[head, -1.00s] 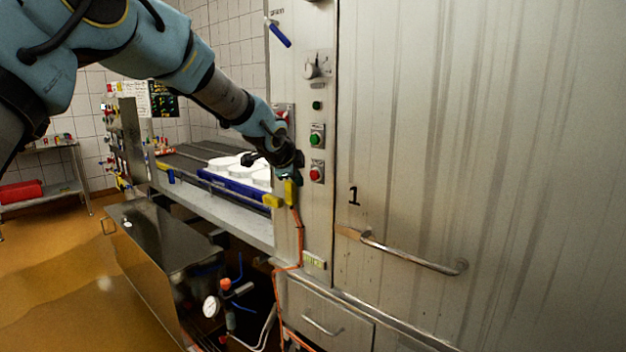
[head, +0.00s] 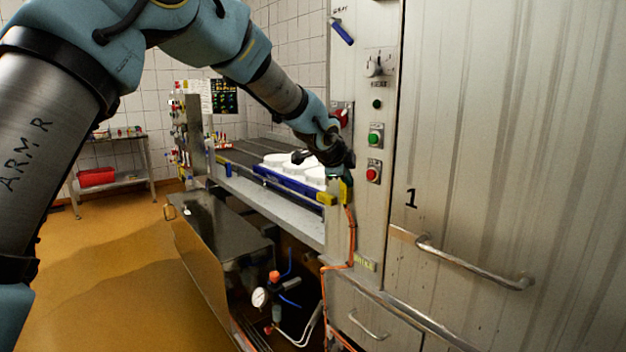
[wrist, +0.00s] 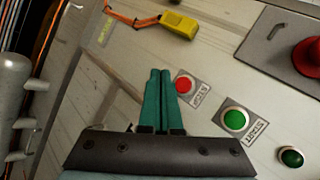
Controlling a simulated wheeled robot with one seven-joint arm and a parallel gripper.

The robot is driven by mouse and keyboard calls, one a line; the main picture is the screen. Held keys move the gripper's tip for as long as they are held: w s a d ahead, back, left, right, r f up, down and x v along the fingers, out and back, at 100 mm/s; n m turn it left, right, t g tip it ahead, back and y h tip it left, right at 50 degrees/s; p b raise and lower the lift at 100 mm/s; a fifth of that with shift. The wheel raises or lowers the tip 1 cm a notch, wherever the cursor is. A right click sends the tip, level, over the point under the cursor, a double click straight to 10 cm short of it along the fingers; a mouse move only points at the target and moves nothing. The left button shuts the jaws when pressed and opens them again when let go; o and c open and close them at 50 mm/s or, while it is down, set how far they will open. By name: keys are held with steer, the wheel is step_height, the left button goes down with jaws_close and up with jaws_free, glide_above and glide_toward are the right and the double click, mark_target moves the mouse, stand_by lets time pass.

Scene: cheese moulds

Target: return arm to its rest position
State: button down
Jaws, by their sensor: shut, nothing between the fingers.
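My arm reaches from the upper left to the control panel of the metal cabinet in the head view. My gripper (wrist: 159,75) shows in the wrist view with its two green fingers together and nothing between them. The fingertips appear just beside the red STOP button (wrist: 185,86); I cannot tell whether they touch the panel. The green START button (wrist: 234,119) lies to the right. In the head view the red button (head: 373,174) and green button (head: 375,138) are just right of my gripper (head: 335,184), which is small and partly hidden there.
A conveyor with white moulds (head: 277,160) and a blue rail (head: 287,182) runs behind my gripper. A yellow box (wrist: 179,25) with an orange cable hangs on the panel. A door handle (head: 475,265) juts out at right. Open floor (head: 100,270) lies at left.

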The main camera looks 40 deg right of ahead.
steer(key=w+a+f+n+y, duration=0.2)
steer(key=w+a+n, duration=0.3)
steer(key=a, duration=0.7)
steer(key=w+a+f+n+t+y, duration=0.15)
steer(key=w+a+n, duration=0.3)
steer(key=a, duration=0.85)
steer(key=w+a+f+n+y, duration=0.3)
steer(key=w+a+n, duration=0.25)
steer(key=a, duration=0.65)
steer(key=s+a+f+n+g, duration=0.1)
steer(key=s+a+n, duration=0.3)
steer(key=a, duration=0.5)
steer(key=s+a+f+n+g+y, duration=0.1)
steer(key=s+a+n, duration=0.3)
steer(key=a, duration=0.6)
steer(key=s+a+f+n+g+y, duration=0.1)
steer(key=s+a+f+n, duration=0.1)
steer(key=s+a+n, duration=0.3)
steer(key=a, duration=0.4)
steer(key=shift+a+f+n, duration=0.2)
steer(key=shift+f+n, duration=0.1)
steer(key=shift+f, duration=0.1)
steer(key=shift+s+d+y, duration=0.1)
steer(key=shift+y, duration=0.15)
